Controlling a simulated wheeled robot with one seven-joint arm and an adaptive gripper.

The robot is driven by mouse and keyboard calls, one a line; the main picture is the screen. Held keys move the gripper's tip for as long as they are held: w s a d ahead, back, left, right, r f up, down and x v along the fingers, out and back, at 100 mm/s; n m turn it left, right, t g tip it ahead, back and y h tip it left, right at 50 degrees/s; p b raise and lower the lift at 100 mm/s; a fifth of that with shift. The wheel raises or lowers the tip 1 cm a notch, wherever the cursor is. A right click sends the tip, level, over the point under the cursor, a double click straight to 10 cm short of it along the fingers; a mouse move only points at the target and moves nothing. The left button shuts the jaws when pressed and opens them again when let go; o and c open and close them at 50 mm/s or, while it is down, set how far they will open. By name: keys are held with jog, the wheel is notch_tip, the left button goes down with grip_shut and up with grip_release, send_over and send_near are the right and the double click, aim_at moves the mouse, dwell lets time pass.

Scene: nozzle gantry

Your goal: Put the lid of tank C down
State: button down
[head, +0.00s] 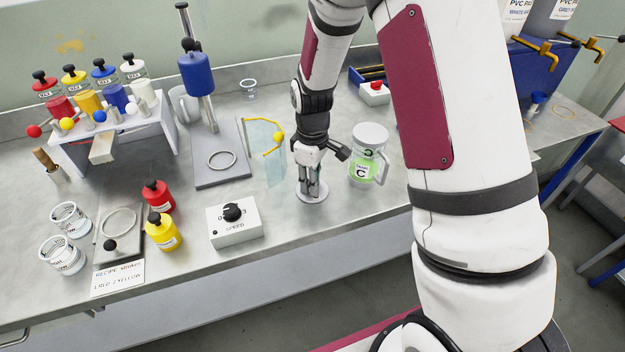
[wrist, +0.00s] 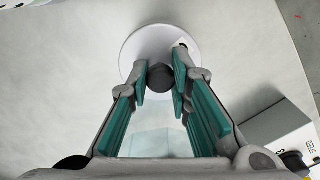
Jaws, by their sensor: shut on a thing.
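My gripper (head: 311,186) points straight down over the bench in the head view. Its fingers are shut on the dark knob (wrist: 161,77) of a round pale lid (wrist: 145,43), one finger on each side in the wrist view. In the head view the lid (head: 312,198) lies flat under the fingertips, at or very near the bench top; I cannot tell whether it touches. Tank C (head: 367,147), a clear jug with green liquid and a "C" label, stands just right of my gripper, apart from the lid.
A white speed box (head: 234,219) with a black knob stands left of the lid near the front edge. A clear bluish shield with a yellow edge (head: 273,150) is close on the left. The bench (head: 290,243) is bare in front of the lid.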

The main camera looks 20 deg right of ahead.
jog(key=c, duration=1.5)
grip_release()
jog(key=shift+f, duration=0.1)
jog(key=shift+o, duration=0.2)
notch_tip(320, 180, up, 12)
jog(key=s+r+m+t, duration=0.2)
jog(key=s+r+m, duration=0.2)
jog(key=s+r, duration=0.8)
jog(key=s+r+m+t, duration=0.1)
jog(key=s+r+m, duration=0.1)
jog(key=s, duration=0.4)
jog(key=s+r+m+t, duration=0.1)
jog(key=s+m, duration=0.2)
jog(key=s, duration=0.4)
jog(key=shift+d+r, duration=0.15)
jog(key=shift+r, duration=0.25)
jog(key=shift+s, duration=0.1)
